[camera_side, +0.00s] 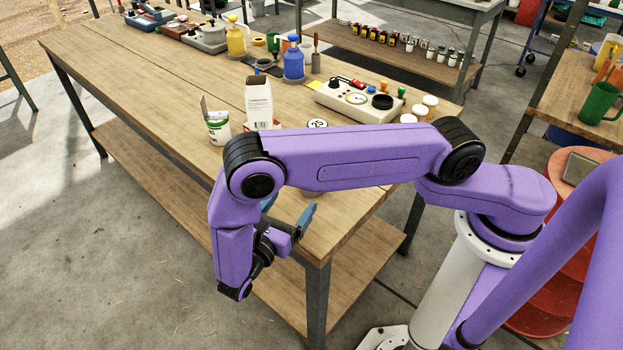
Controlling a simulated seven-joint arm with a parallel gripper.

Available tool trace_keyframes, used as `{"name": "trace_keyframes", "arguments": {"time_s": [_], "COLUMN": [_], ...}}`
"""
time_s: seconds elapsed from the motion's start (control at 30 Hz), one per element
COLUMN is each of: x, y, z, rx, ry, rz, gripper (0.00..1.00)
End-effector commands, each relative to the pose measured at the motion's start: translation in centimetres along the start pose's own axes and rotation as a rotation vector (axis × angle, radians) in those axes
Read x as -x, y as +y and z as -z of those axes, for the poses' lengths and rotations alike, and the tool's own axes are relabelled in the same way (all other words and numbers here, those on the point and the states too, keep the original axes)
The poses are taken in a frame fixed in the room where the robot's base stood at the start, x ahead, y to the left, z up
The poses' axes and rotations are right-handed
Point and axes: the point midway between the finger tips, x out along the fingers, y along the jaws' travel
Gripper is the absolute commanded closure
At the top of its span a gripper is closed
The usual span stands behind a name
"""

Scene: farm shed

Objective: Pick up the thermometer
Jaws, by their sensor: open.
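I cannot pick out a thermometer for certain in the side view. A small round white disc with a dark rim and dark figures (317,123) lies on the wooden table (160,90), partly behind my arm; I cannot tell what it is. My gripper (287,212) is at the table's near end, with its blue fingers apart. I see nothing between them, though my wrist and arm hide part of that area.
A white carton (259,103) and an opened white tub (217,127) stand beyond my arm. A pale device with a dial (355,98), a blue bottle (293,63) and a yellow bottle (236,40) stand farther back. The table's left middle is clear.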

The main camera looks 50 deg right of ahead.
Motion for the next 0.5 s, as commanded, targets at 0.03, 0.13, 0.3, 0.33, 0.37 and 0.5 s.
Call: {"name": "trace_keyframes", "arguments": {"time_s": [0.03, 0.13, 0.3, 0.33, 0.37, 0.5], "x": [-1.1, -3.0, -5.7, -6.0, -6.3, -7.1], "y": [0.0, 0.0, 0.0, 0.0, 0.0, 0.0], "z": [0.0, -0.1, 0.0, 0.0, 0.0, 0.0], "rx": [0.002, 0.001, 0.001, 0.001, 0.000, -0.001], "ry": [-0.001, 0.000, 0.001, 0.001, 0.001, 0.001], "rz": [0.001, 0.002, 0.001, 0.001, 0.001, -0.001], "gripper": [0.14, 0.14, 0.14, 0.14, 0.14, 0.14]}}
